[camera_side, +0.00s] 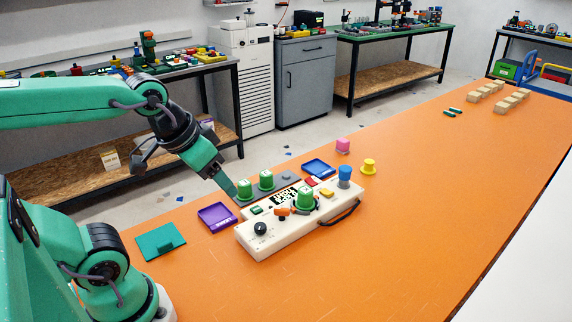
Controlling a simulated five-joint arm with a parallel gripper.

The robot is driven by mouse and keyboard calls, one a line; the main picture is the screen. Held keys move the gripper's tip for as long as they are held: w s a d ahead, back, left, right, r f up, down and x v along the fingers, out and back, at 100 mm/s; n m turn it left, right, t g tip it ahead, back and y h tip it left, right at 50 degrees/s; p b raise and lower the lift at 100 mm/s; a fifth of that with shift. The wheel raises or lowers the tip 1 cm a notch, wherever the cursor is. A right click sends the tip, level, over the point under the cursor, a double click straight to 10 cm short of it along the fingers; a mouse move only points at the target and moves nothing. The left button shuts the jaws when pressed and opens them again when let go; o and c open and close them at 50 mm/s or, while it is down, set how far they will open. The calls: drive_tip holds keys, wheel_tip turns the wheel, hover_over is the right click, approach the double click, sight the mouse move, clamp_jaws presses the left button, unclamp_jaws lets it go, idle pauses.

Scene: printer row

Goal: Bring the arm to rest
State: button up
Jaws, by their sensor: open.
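My green arm reaches in from the left over the orange table (420,190). My gripper (232,190) points down and to the right. Its tip is just behind and left of a green round piece (245,191) beside a white panel box (262,243). I cannot tell whether it touches that piece. No held object shows in it, and the gap between the fingers is too small to make out. The box carries a black knob (260,228), an orange lever (283,211), a green cylinder (305,198) and a blue cylinder (345,174).
A purple tray (217,217) and a green plate (160,241) lie left of the box. Wooden blocks (490,97) stand far right. The table's right front is clear.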

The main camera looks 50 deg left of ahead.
drive_tip(key=shift+s, duration=0.4)
